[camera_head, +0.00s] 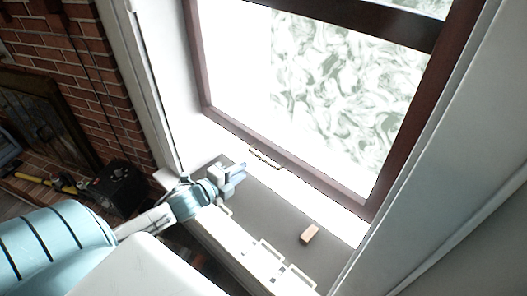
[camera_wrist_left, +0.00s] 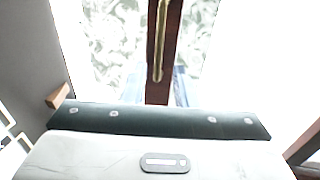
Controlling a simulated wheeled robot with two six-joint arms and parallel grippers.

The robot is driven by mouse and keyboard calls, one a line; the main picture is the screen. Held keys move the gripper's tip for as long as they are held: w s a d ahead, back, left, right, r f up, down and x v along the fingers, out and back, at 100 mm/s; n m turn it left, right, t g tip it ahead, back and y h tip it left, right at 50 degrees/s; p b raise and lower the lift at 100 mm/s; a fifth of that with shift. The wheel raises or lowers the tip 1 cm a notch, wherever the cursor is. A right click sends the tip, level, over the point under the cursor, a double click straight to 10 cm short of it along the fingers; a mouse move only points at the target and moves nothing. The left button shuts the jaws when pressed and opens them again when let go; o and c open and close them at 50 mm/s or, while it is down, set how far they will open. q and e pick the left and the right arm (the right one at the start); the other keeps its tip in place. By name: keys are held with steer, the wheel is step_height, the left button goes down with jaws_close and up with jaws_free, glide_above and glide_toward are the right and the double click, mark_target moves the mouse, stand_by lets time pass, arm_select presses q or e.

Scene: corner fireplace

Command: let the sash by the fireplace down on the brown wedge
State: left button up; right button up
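The sash (camera_head: 318,188) has a dark red-brown frame with patterned glass, and a bright strip shows between its bottom rail and the grey sill. A brass-coloured handle (camera_head: 265,157) is on that rail; it also shows ahead in the left wrist view (camera_wrist_left: 160,40). The brown wedge (camera_head: 309,233) lies on the sill, right of the handle; the left wrist view shows it at the left (camera_wrist_left: 58,96). My left gripper (camera_head: 238,178) is left of the handle, apart from it. Its bluish fingers (camera_wrist_left: 158,90) look spread and empty. My right gripper is out of view.
The grey sill (camera_head: 265,205) is clear around the wedge. Pale bracket-like handles (camera_head: 270,250) line its front edge. A brick wall (camera_head: 75,60) is at the left, with a black box (camera_head: 122,188) and a yellow-handled tool (camera_head: 45,182) below it. A pale window jamb (camera_head: 440,150) bounds the right.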

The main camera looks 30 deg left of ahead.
mark_target(262, 158)
arm_select(q)
steer(key=b+x, duration=0.1)
steer(key=x, duration=0.9)
steer(key=shift+w+f, duration=0.1)
steer(key=shift+w, duration=0.15)
jaws_close()
